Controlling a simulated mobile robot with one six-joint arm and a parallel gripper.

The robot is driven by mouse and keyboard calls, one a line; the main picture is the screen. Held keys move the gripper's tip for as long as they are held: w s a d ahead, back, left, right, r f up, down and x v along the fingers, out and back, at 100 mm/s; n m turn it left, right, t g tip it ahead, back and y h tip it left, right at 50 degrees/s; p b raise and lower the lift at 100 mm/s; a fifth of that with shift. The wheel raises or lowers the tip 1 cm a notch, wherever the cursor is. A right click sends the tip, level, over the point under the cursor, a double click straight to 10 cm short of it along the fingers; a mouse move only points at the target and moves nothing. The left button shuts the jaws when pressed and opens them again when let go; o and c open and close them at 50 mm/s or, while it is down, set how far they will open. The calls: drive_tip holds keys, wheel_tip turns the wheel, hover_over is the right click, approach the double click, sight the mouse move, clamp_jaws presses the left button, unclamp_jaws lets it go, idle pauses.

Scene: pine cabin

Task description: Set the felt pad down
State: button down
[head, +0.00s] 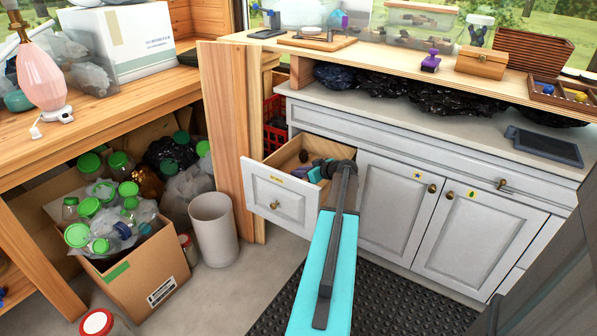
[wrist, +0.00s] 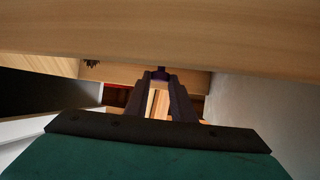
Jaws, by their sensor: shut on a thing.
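My gripper (head: 318,171) is at the open drawer (head: 283,204) of the grey cabinet, over its right part near the front. In the wrist view its two dark fingers (wrist: 160,78) point forward and meet on a small dark thing. I take this for the felt pad, but its shape barely shows, and the gripper and arm hide it in the head view. The drawer's pale wooden inside shows left of the gripper.
Wood fills the top of the wrist view (wrist: 160,35), close above the fingers. The worktop (head: 440,110) holds black bags. Left of the drawer stand a wooden panel (head: 226,140), a grey bin (head: 214,230) and a carton (head: 140,275) of bottles. A black mat (head: 400,300) lies in front.

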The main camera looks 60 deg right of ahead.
drive_tip(key=shift+f, duration=0.2)
drive_tip(key=shift+f+b, duration=0.65)
drive_tip(key=shift+b, duration=0.3)
drive_tip(key=c, duration=1.5)
unclamp_jaws()
drive_tip(key=shift+r+p, duration=0.3)
drive_tip(key=shift+p, duration=0.1)
drive_tip(key=shift+s+r+p, duration=0.1)
drive_tip(key=shift+r+p, duration=0.45)
drive_tip(key=shift+p, duration=0.2)
drive_tip(key=v, duration=1.1)
drive_tip(key=shift+s, duration=0.3)
